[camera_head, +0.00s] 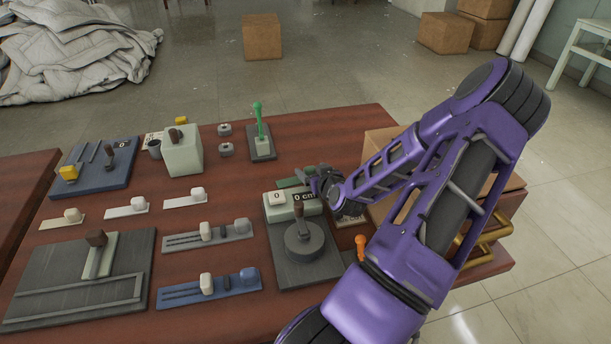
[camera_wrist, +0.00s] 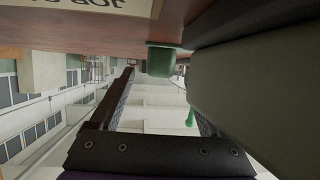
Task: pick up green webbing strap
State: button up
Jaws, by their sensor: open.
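The green webbing strap (camera_head: 289,183) lies on the red-brown table, just left of my gripper in the head view. Only a short piece of it shows, behind the pale green box with the counter. In the wrist view the green strap (camera_wrist: 161,60) appears as a short dark-green block against the table, between my finger ends and apart from the palm. My gripper (camera_head: 316,180) is low at the table, open and empty. In the wrist view my gripper (camera_wrist: 160,76) shows its left finger clearly; its right finger is partly hidden by the large grey-green surface.
The pale green counter box (camera_head: 292,206) stands close in front of my gripper, on a dark board with a round dial (camera_head: 304,245). A small base with a green lever (camera_head: 258,125) stands behind. A cardboard box (camera_head: 385,140) is at the right. Several slider panels fill the left.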

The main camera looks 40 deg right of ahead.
grip_shut()
dwell(0.3)
